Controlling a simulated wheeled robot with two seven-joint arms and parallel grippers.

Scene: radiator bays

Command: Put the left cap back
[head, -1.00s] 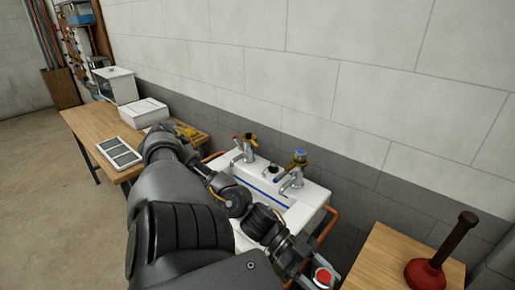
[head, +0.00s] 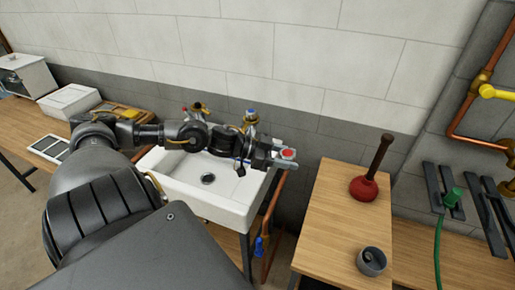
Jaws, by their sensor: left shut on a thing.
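My left arm reaches in from the left across the sink. My left gripper (head: 284,159) is shut on a small cap with a red top (head: 288,153), held in the air beyond the right rim of the white sink (head: 232,209). The left tap (head: 200,109) is at the back of the sink, with a small red spot beside it; my arm hides its lower part. My right gripper is not in view.
A wooden bench (head: 330,222) right of the sink holds a red plunger (head: 364,188) and a grey ring-shaped cup (head: 371,261). A workbench with white boxes (head: 69,101) stands left. Copper pipes (head: 470,100) and a green hose (head: 438,240) are at the right.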

